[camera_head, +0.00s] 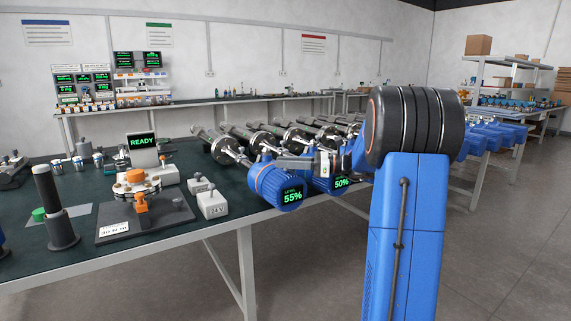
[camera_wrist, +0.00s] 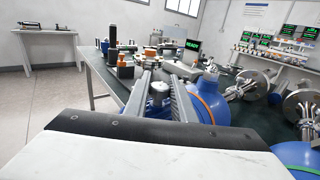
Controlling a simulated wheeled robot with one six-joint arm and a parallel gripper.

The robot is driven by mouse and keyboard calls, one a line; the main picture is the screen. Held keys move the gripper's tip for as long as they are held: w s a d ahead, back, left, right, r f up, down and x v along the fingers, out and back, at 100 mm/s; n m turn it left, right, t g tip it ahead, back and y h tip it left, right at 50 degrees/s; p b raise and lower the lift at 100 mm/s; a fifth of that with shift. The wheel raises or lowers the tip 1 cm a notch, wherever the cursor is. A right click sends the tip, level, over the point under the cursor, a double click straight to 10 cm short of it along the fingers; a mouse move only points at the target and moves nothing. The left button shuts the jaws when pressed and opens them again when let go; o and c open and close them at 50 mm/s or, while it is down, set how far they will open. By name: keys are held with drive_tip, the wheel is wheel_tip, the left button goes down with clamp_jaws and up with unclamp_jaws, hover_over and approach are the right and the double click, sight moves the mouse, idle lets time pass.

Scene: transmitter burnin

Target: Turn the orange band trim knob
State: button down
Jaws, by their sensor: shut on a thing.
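The blue transmitter with the orange band (camera_head: 280,184) hangs at the bench's edge in the head view, and its screen reads LEVEL 55%. In the wrist view its blue housing (camera_wrist: 215,82) and orange band (camera_wrist: 206,108) are just right of my fingers. My gripper (camera_head: 297,163) reaches in from the right, at the transmitter's upper right side. In the wrist view my gripper (camera_wrist: 159,84) is shut on a small grey-blue knob (camera_wrist: 158,91) between its two grey fingers. The knob's mark and turn angle are too small to read.
A neighbouring blue transmitter (camera_head: 335,184) reads 50%, close under my wrist. More transmitters line the bench (camera_head: 160,240) behind it. A station with a READY screen (camera_head: 142,142), an orange-topped fixture (camera_head: 136,178) and a 24V box (camera_head: 213,205) stand to the left.

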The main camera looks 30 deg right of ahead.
drive_tip(key=shift+n+g+y, duration=1)
drive_tip(key=shift+n+g, duration=0.2)
drive_tip(key=shift+g, duration=0.7)
drive_tip(key=c, duration=1.5)
unclamp_jaws()
drive_tip(key=shift+d, duration=0.1)
